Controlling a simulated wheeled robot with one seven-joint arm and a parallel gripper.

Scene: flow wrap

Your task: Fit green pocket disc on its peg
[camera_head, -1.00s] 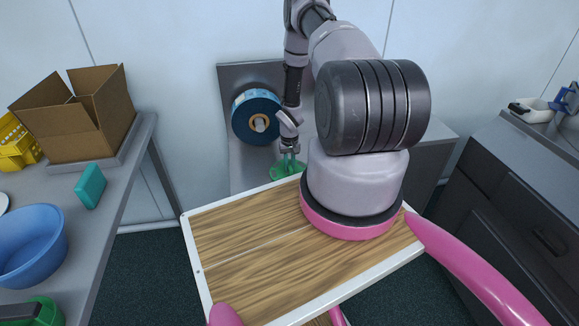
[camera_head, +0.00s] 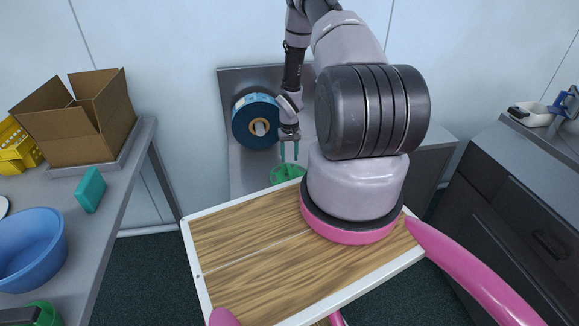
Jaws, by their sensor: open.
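The green pocket disc (camera_head: 286,174) lies low beyond the far edge of my wooden top, in front of the grey machine panel. Its near part is hidden by that edge, and I cannot make out its peg or how the disc sits on it. My gripper (camera_head: 289,157) points down just above the disc. Its two green-tipped fingers are apart with nothing between them, and they look clear of the disc.
A blue film roll (camera_head: 256,121) is mounted on the grey panel (camera_head: 240,80), close left of my gripper. A left table (camera_head: 112,190) holds an open cardboard box (camera_head: 82,125), a teal block (camera_head: 90,190) and a blue bowl (camera_head: 32,246). A dark counter (camera_head: 515,190) stands right.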

